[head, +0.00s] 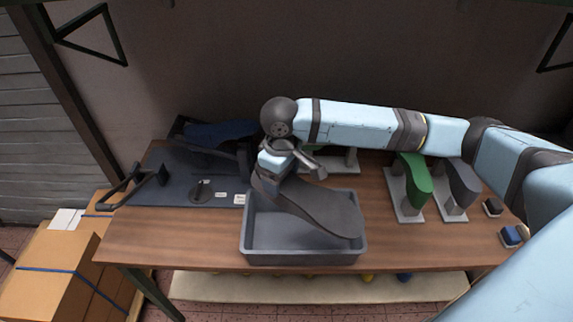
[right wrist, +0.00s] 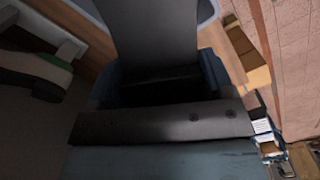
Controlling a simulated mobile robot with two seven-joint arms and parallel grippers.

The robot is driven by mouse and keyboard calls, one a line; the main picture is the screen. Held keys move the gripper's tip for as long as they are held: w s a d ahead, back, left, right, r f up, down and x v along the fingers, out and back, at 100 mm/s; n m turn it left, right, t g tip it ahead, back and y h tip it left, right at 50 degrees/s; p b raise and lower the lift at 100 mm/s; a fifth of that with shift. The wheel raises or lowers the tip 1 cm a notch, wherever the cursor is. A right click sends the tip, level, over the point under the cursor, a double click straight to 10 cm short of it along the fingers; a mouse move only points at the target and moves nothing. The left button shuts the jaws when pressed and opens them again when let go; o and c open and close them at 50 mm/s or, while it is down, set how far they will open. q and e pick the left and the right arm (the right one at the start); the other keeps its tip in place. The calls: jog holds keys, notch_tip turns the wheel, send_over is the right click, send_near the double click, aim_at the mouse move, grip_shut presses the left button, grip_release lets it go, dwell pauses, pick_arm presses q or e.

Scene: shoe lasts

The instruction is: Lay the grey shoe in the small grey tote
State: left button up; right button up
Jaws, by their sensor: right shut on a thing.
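The small grey tote (head: 303,259) stands near the front edge of the wooden table. The grey shoe (head: 325,208) is a long dark grey piece above the tote, its wide end towards the right rim. My right gripper (head: 272,178) is shut on the shoe's left end, above the tote's back left corner. In the right wrist view the shoe (right wrist: 160,35) reaches away from the jaws. I cannot tell whether the shoe touches the tote's rim. My left gripper is not in view.
A green shoe last (head: 416,178) and a grey one (head: 463,184) stand on stands to the right. Cardboard boxes (head: 52,262) stand left of the table. Small brush-like blocks (head: 510,237) lie at the right edge.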

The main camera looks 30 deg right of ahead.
jog(key=n, duration=0.1)
jog(key=w+n, duration=0.1)
jog(key=n, duration=0.1)
jog(key=shift+w+d+n, duration=0.2)
jog(key=shift+d+n, duration=0.1)
jog(key=shift+d, duration=0.1)
jog(key=shift+w+d+f+n, duration=0.15)
jog(key=shift+w+n, duration=0.5)
jog(key=shift+n, duration=0.55)
notch_tip(320, 180, down, 4)
jog(key=b, duration=0.5)
jog(key=shift+f, duration=0.25)
jog(key=shift+f+b, duration=0.2)
jog(key=shift+b, duration=0.2)
